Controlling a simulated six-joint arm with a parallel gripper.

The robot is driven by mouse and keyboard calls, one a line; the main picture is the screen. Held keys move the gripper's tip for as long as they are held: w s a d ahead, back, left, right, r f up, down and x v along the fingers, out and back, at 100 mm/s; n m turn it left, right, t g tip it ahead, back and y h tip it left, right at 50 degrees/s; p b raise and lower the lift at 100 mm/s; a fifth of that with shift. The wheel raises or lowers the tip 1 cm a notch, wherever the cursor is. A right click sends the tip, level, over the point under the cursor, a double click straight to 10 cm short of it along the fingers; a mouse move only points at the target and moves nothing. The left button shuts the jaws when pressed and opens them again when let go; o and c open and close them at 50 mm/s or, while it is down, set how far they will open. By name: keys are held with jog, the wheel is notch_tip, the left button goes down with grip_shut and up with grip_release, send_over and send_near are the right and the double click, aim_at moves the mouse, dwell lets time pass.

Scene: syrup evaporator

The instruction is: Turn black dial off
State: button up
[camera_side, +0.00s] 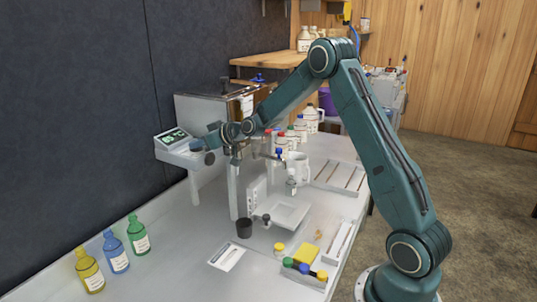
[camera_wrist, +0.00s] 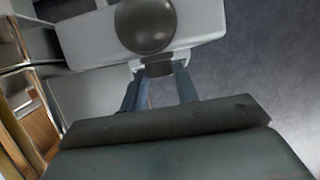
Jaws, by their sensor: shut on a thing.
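The black dial (camera_wrist: 147,24) is a dark round knob on the light front of a control box (camera_wrist: 75,40) in the wrist view. A short dark piece (camera_wrist: 158,68) joins its lower edge and lies between the fingertips of my gripper (camera_wrist: 156,78). My gripper is shut on this piece, which looks like part of the dial. In the side view my gripper (camera_side: 213,139) reaches left to the control box (camera_side: 178,155), beside the dial (camera_side: 197,146). The box has a lit digital display (camera_side: 174,136); its reading is too small to tell. Any marking on the dial cannot be made out.
The metal evaporator (camera_side: 198,108) stands behind the box. Yellow (camera_side: 89,272), blue (camera_side: 116,252) and green (camera_side: 138,236) bottles stand at the front left. A black cup (camera_side: 244,228) and a white tray (camera_side: 290,214) are on the table below my arm.

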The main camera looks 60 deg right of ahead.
jog(key=shift+d+n+y, duration=0.1)
jog(key=shift+n+y, duration=0.3)
dwell(0.3)
jog(key=o, duration=1)
jog(key=v, duration=1.3)
jog(key=shift+s+d+r, duration=0.1)
jog(key=shift+s+r, duration=0.15)
jog(key=shift+s, duration=0.05)
